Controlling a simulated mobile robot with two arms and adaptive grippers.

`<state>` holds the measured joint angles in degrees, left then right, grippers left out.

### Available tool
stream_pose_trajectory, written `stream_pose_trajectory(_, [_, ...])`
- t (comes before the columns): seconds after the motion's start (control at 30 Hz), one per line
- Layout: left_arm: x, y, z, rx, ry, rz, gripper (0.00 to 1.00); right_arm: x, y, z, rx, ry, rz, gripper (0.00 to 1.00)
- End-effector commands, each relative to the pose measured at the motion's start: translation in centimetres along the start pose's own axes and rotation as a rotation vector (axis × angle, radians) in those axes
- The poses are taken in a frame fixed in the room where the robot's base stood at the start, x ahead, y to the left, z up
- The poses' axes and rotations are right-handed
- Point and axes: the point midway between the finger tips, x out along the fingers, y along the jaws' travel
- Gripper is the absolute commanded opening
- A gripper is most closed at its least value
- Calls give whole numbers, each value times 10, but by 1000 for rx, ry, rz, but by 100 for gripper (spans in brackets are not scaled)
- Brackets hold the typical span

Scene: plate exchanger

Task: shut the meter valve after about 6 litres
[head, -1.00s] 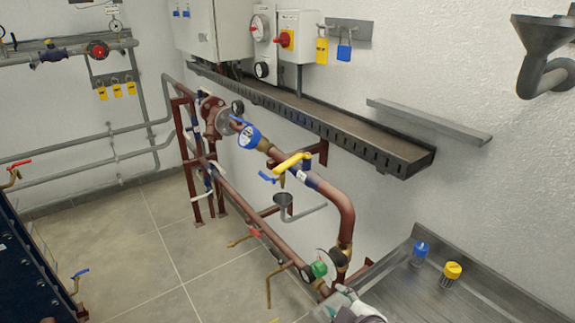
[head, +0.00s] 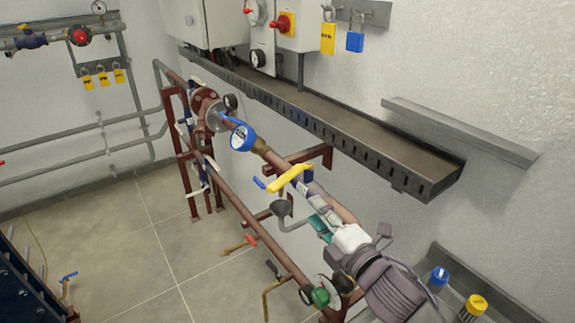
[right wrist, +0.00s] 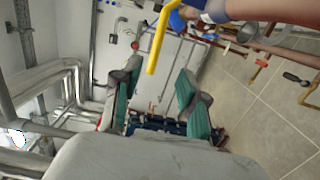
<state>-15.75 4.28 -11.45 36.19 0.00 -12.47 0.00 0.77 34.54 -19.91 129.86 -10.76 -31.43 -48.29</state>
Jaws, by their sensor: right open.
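The blue round-faced meter (head: 242,138) sits on the brown pipe in the middle of the head view; its reading is too small to make out. Down the pipe from it is a valve with a yellow lever (head: 288,179), which lies slanted across the pipe. My right gripper (head: 318,212) is open and empty, just below and right of the lever. In the right wrist view the yellow lever (right wrist: 158,38) hangs from the top, its end near the gap between my teal-padded fingertips (right wrist: 158,76). I cannot tell the depth between them. My left gripper is not in view.
A grey funnel (head: 281,208) and a small blue handle (head: 259,183) are close below the lever. A dark cable tray (head: 330,125) runs along the wall above. Blue (head: 439,276) and yellow (head: 476,304) capped items stand at right.

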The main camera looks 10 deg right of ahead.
Motion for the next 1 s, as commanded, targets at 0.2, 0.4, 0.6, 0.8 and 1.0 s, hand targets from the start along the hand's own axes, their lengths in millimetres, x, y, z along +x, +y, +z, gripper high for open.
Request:
stream_pose_trajectory(0.2, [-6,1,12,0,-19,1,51,15,2,0,4,-1,0,43])
stream_pose_trajectory(0.4, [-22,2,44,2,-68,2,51,54,4,0,5,-1,0,43])
stream_pose_trajectory(0.6, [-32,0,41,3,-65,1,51,96,3,0,4,-1,0,43])
stream_pose_trajectory(0.8, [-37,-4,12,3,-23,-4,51,126,2,-1,4,0,-1,43])
stream_pose_trajectory(1.0, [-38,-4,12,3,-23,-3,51,137,0,-1,2,1,-1,43])
